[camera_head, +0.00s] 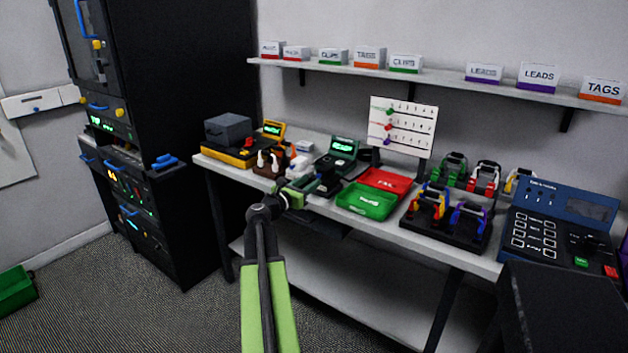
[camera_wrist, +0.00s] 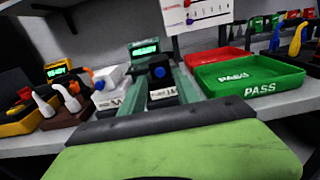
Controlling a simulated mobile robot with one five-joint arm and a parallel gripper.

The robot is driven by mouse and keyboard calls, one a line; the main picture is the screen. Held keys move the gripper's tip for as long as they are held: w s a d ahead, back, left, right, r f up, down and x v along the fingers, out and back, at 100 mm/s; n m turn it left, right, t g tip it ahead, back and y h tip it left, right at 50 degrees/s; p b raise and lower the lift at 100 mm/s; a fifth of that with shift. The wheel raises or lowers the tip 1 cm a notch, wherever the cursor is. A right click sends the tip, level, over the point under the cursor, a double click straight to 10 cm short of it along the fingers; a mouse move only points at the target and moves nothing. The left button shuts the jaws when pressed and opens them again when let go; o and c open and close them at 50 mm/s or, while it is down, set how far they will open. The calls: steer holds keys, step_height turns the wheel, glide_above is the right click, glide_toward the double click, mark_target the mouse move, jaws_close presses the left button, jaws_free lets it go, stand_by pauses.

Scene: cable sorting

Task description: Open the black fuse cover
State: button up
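A small black block with a blue round knob and a white label (camera_wrist: 161,80) is in the wrist view, in front of a green tester with a lit display (camera_wrist: 145,50). I take it to be the black fuse cover; its label is too small to read surely. In the head view it is a dark shape (camera_head: 328,182) beside my gripper (camera_head: 300,186). My gripper also shows in the wrist view (camera_wrist: 158,92), its green fingers apart on either side of the block. I cannot tell whether they touch it. The cover looks closed.
A white block (camera_wrist: 108,92) with a blue knob stands just left. A green PASS tray (camera_head: 368,201) and a red tray (camera_head: 385,181) lie to the right. White-tipped plugs (camera_wrist: 45,102) sit in a brown holder further left. A shelf (camera_head: 450,82) runs above.

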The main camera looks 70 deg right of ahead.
mark_target(318, 177)
steer(key=x, duration=0.3)
steer(key=shift+d, duration=0.25)
jaws_close()
stand_by(1.2)
